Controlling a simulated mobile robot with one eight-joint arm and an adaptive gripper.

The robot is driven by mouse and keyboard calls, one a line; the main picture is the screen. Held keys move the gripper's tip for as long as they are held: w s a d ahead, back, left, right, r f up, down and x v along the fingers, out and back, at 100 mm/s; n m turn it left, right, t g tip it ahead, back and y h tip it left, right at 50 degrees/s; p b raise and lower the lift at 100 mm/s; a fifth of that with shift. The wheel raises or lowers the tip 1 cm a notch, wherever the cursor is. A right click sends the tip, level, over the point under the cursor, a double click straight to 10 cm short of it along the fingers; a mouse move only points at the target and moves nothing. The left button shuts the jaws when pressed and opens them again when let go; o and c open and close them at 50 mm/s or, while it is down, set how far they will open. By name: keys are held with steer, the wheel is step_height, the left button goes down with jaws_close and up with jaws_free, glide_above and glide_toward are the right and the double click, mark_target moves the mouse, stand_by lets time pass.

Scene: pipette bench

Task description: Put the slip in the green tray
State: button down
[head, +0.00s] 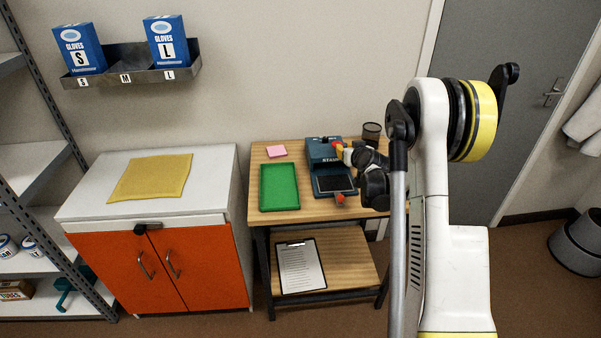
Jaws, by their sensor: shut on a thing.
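The green tray (279,187) lies on the wooden bench (312,215), and its floor looks bare. A small pink paper (276,151), the only slip-like thing I can make out, lies flat behind the tray, apart from it. My gripper (349,155) is at the right side of the bench, beside the back of a blue device, right of the tray. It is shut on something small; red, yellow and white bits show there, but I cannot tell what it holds. My own arm hides part of this area.
The blue device (325,151) with a dark plate stands right of the tray. A dark cup (371,133) stands behind. A clipboard (300,267) lies on the lower shelf. An orange-doored cabinet (160,222) with a yellow cloth (151,177) is at left.

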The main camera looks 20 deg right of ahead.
steer(key=s+a+f+n+y+p, duration=0.1)
steer(key=a+n+y, duration=0.1)
steer(key=a, duration=0.7)
steer(key=s+a+n+y, duration=0.1)
steer(key=s+a+y, duration=0.1)
steer(key=a, duration=0.6)
steer(key=b, duration=0.4)
glide_above(271, 192)
steer(key=f, duration=0.6)
steer(key=shift+s+d+f, duration=0.1)
steer(key=shift+d+f, duration=0.1)
steer(key=shift+d, duration=0.1)
steer(key=shift+w+a+f, duration=0.2)
steer(key=shift+a+f, duration=0.05)
steer(key=shift+f, duration=0.05)
steer(key=shift+f+b, duration=0.8)
steer(key=shift+f, duration=1)
steer(key=shift+f, duration=0.1)
steer(key=shift+f, duration=0.15)
steer(key=c, duration=1.7)
jaws_free()
